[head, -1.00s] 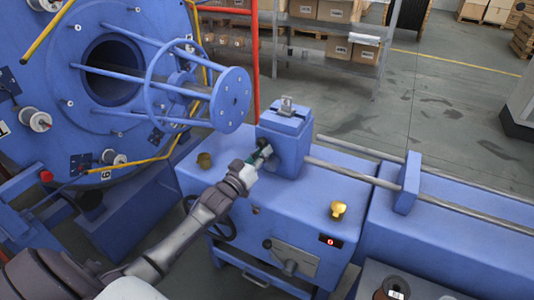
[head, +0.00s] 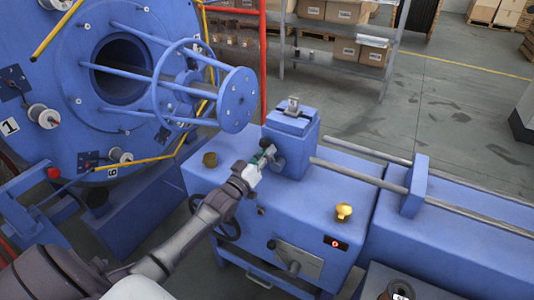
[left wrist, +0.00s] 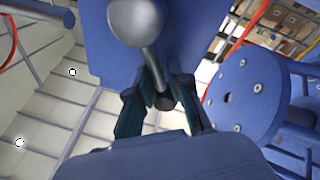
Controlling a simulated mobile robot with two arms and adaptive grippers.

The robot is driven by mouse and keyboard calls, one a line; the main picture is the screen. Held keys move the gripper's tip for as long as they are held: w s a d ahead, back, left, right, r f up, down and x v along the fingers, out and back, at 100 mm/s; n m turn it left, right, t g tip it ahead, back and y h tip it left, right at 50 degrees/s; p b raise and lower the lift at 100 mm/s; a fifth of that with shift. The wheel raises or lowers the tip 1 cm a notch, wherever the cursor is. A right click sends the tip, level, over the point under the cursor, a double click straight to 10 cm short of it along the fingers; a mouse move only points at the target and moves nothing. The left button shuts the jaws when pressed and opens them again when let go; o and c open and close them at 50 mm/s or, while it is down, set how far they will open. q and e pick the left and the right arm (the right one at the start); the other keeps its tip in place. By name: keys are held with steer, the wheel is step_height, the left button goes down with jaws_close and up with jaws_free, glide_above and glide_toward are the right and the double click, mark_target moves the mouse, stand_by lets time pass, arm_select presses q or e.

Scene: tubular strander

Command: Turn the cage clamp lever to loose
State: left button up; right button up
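The cage clamp lever shows in the left wrist view as a grey rod (left wrist: 150,58) running from a round grey hub (left wrist: 135,18) to a dark knob. In the head view its hub (head: 279,164) is on the left face of the blue clamp block (head: 292,122). My left gripper (head: 266,155) is at the lever, beside this block. In the left wrist view the fingers (left wrist: 162,78) stand close on both sides of the rod near its dark end and look closed on it. In the head view the hand partly hides the lever. My right gripper is not in view.
The blue cage (head: 236,100) of the strander is just left of the block. A brass knob (head: 343,212), a lit red button (head: 335,244) and a handwheel (head: 229,229) are on the blue cabinet. Steel rods (head: 360,175) run right from the block.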

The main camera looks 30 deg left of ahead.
arm_select(q)
steer(key=shift+o, duration=0.9)
steer(key=shift+w+a+r, duration=0.1)
steer(key=shift+a+r, duration=0.2)
steer(key=shift+r, duration=0.4)
steer(key=shift+s+f, duration=0.1)
steer(key=shift+s, duration=0.1)
steer(key=s+f, duration=0.2)
steer(key=s, duration=0.9)
steer(key=shift+s+a+f, duration=0.2)
steer(key=shift+s+a, duration=0.15)
steer(key=shift+s, duration=0.05)
